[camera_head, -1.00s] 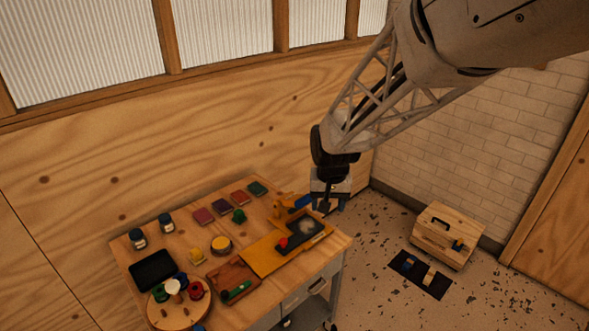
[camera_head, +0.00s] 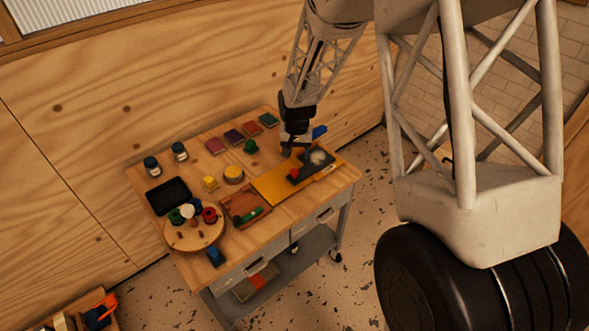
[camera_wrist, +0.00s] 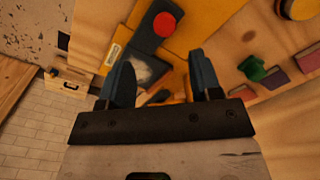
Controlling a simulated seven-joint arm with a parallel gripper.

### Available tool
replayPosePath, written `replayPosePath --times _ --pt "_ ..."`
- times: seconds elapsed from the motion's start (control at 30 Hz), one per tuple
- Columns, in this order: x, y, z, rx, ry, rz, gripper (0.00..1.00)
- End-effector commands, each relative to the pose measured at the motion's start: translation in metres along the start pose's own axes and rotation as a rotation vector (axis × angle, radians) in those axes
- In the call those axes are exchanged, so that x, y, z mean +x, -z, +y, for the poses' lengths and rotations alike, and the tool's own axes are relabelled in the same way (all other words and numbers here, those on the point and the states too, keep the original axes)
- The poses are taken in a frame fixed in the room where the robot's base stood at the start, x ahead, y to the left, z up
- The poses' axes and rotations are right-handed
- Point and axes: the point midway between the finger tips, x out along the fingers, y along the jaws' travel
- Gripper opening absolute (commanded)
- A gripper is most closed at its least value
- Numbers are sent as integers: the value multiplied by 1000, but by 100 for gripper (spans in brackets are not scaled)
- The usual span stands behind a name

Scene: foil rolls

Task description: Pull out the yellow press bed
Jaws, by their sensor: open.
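The yellow press bed (camera_head: 268,188) lies flat on the wooden table, towards its right side. A dark plate with a red knob (camera_head: 294,174) and a grey round patch rests over its right part. In the wrist view the yellow bed (camera_wrist: 212,22) is at the top, with the red knob (camera_wrist: 164,24) on the dark plate. My gripper (camera_head: 288,150) is above the table's back right area, behind the bed. In the wrist view its two blue fingers (camera_wrist: 162,78) are apart with nothing held. The orange press part behind the bed is mostly hidden by my gripper.
A brown tray (camera_head: 236,203) with a green roller adjoins the bed's left end. A round wooden stand (camera_head: 195,238) with coloured spools is at the front left. Coloured pads (camera_head: 234,137) line the back edge. A blue piece (camera_head: 319,132) sits beside my gripper.

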Motion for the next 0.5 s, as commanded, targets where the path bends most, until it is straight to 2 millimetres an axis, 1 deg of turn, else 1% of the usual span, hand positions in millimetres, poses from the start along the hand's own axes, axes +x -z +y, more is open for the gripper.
replayPosePath --times 0.03,0.17,0.5 --pt "5 1 -3 -1 -1 -3 58" --pt "10 3 -6 0 -1 -4 58" --pt "10 3 -6 0 -1 -4 58"
